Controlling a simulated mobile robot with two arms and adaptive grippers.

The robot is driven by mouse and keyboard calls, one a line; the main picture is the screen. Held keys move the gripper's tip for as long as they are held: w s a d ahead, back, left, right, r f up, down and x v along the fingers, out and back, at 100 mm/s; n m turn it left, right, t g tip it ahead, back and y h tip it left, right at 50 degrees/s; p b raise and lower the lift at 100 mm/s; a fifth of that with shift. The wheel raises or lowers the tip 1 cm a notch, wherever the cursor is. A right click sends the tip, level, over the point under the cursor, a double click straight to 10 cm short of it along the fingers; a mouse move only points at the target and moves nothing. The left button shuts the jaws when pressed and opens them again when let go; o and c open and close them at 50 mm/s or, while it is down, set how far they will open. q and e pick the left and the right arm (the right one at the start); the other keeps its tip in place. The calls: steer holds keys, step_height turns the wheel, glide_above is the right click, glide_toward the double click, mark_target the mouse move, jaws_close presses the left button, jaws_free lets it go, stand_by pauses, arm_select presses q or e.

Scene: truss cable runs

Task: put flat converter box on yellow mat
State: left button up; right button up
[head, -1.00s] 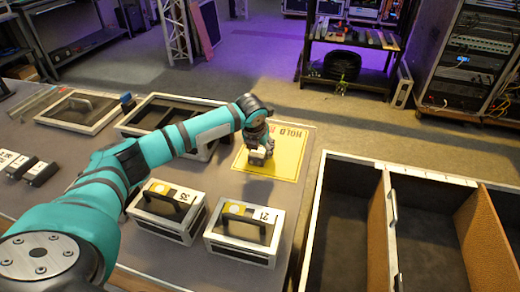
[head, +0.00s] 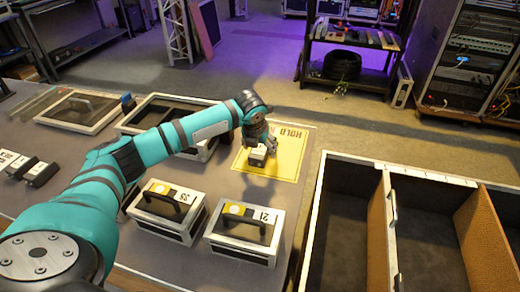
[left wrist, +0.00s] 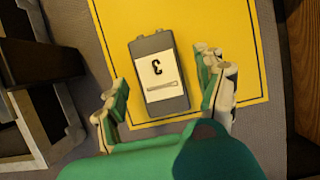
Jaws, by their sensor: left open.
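In the left wrist view the box (left wrist: 158,75) lies wholly within the yellow mat (left wrist: 222,30). My left gripper (head: 259,143) is just above the box. In the left wrist view my left gripper (left wrist: 165,82) is open, with a finger on either side of the box and visible gaps to both its sides. My right gripper is out of view.
Two handled cases (head: 168,211) (head: 244,232) stand in front of the mat. An open dark tray (head: 160,108) is left of it, behind my arm. Several small dark boxes (head: 40,174) lie far left. A large divided crate (head: 318,205) stands right of the table.

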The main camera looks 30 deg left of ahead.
arm_select(q)
steer(key=a+v, duration=0.1)
steer(key=v, duration=0.9)
steer(key=shift+d+p, duration=0.3)
steer(key=shift+d, duration=0.15)
steer(key=shift+r, duration=0.1)
